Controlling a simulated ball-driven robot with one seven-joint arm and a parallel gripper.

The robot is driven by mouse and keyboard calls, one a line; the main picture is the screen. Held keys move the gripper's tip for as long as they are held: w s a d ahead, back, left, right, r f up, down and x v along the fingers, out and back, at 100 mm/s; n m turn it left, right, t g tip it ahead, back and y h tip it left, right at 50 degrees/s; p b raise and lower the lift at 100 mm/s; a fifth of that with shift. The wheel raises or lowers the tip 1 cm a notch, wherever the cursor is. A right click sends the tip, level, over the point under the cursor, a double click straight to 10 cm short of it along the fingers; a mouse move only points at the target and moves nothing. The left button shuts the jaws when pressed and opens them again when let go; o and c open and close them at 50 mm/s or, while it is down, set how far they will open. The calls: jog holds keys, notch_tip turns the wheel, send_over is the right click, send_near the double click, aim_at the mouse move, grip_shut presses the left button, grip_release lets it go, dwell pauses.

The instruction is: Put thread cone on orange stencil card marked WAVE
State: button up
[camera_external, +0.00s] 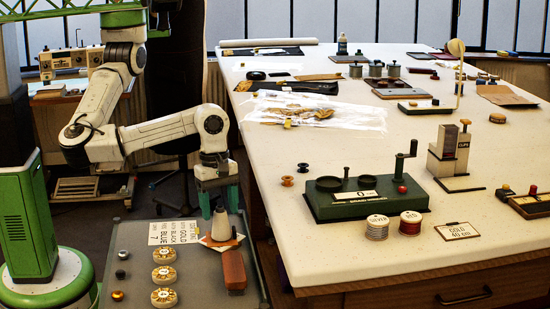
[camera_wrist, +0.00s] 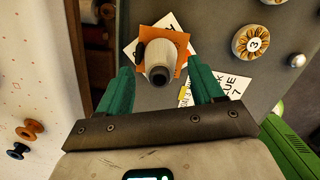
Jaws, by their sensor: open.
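The thread cone (camera_external: 221,226) is pale grey with a dark tip and stands upright on the low grey table. In the wrist view the cone (camera_wrist: 164,57) rests over an orange card (camera_wrist: 181,31), which lies partly on a white card. The lettering on the orange card cannot be read, so WAVE is not confirmed. The orange card (camera_external: 207,242) also shows at the cone's base in the external view. My gripper (camera_wrist: 160,80) points down with its green fingers open, one on each side of the cone's top and apart from it. My gripper (camera_external: 219,209) holds nothing.
A brown block (camera_external: 234,270) lies close in front of the cone. A lettered white card (camera_external: 174,233), numbered round pieces (camera_external: 164,274) and small knobs (camera_external: 118,295) lie to the left. The higher white table (camera_external: 300,235), with spools and a green device (camera_external: 360,198), borders the right.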

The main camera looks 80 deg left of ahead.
notch_tip(320, 180, up, 10)
jog(key=a, duration=0.1)
jog(key=shift+s+f, duration=0.2)
